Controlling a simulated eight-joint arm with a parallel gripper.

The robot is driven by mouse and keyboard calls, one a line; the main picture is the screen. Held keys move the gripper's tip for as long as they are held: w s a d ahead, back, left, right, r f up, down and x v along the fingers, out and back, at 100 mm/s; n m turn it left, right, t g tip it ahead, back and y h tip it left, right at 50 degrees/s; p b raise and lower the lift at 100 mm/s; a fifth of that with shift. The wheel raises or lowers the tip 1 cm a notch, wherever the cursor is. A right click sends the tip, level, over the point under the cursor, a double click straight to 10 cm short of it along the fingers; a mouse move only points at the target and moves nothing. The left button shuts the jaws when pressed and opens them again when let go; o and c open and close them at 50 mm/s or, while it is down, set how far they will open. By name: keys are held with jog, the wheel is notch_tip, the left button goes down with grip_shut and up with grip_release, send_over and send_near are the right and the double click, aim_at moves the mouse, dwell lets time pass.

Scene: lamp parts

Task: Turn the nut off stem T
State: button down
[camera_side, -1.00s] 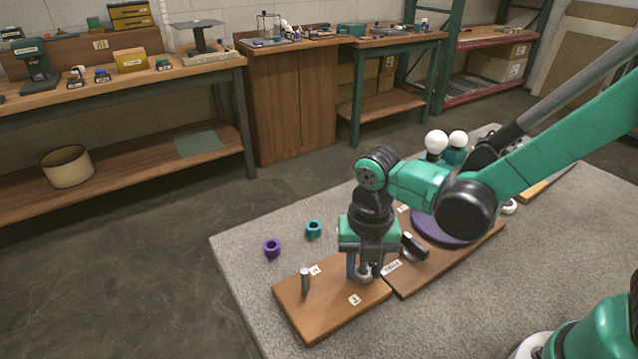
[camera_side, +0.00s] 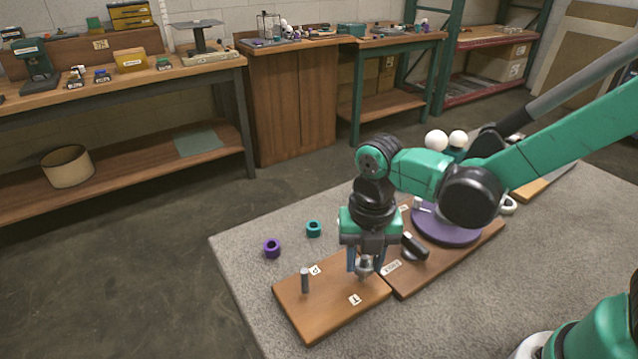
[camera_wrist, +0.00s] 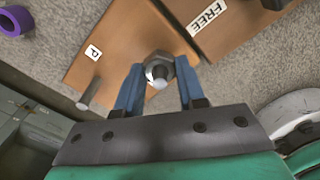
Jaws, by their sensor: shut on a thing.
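My gripper (camera_side: 365,266) is over the right end of the small wooden board (camera_side: 325,312). Its two blue fingers are shut on the grey hex nut (camera_side: 364,268). In the wrist view the nut (camera_wrist: 159,66) sits between the fingertips of my gripper (camera_wrist: 160,70), with a bright round stem end showing in its middle. I take this to be stem T; the lower part of it is hidden, so I cannot tell how far the nut is up it. A bare grey stem (camera_side: 305,280) stands at the board's left end, also seen in the wrist view (camera_wrist: 90,93).
A board labelled FREE (camera_side: 415,277) adjoins on the right, bearing a purple disc (camera_side: 447,226) and a black-ended part (camera_side: 414,246). A purple ring (camera_side: 271,248) and a teal ring (camera_side: 314,229) lie on the grey tabletop (camera_side: 245,262). White bulbs (camera_side: 436,140) stand behind.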

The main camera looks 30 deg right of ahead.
jog(key=shift+r, duration=2.5)
jog(key=shift+r, duration=2)
